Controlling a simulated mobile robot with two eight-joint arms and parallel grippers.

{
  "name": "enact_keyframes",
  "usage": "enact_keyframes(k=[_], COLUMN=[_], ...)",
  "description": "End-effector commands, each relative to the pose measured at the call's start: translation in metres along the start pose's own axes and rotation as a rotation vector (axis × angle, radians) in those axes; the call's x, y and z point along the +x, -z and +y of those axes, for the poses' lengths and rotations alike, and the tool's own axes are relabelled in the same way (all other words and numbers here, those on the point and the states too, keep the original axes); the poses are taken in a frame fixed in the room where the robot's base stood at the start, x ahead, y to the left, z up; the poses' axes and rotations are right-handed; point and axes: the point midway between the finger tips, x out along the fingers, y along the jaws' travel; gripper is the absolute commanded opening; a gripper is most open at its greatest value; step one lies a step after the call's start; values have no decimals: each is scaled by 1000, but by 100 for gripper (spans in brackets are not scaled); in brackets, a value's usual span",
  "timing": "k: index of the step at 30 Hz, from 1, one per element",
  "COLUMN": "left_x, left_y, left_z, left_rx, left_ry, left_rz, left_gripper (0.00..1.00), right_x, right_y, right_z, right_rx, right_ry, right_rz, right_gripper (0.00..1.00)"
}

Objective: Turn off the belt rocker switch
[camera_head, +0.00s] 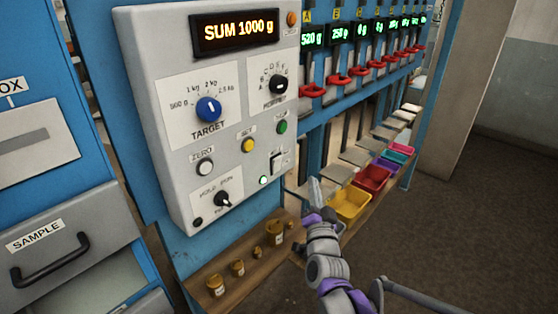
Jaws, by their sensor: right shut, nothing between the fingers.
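The control panel (150,60) is a pale grey box on a blue frame, with a display reading "SUM 1000 g". A small rocker switch (275,162) sits near its lower right edge; its label is too small to read, and I cannot tell which side is pressed. A lit green lamp (263,180) is just below it. My right gripper (313,186) is shut and empty, to the right of and lower than the switch, apart from the panel. Its arm comes up from the bottom right. My left gripper is not in view.
The panel also carries a blue target knob (209,109), a yellow button (248,145) and a green button (282,127). Brass weights (275,233) stand on the wooden shelf below. A yellow bin (350,204) is close beside my right gripper. A drawer labelled SAMPLE (40,236) is at left.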

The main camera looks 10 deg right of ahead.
Motion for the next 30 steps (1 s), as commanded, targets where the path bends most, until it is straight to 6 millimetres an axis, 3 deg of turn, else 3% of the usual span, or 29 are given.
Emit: enact_keyframes(k=[8, 21, 30], left_x=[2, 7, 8], left_y=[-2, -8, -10], left_z=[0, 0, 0], left_rx=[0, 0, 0], left_ry=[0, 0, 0], left_rz=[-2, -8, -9], left_gripper=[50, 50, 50], right_x=[8, 49, 61], right_y=[-7, -37, -45], right_z=[-6, -36, -45], right_rx=[0, 0, -1], right_ry=[1, 1, 0], right_rz=[-2, -2, -2], right_gripper=[0, 0, 0])
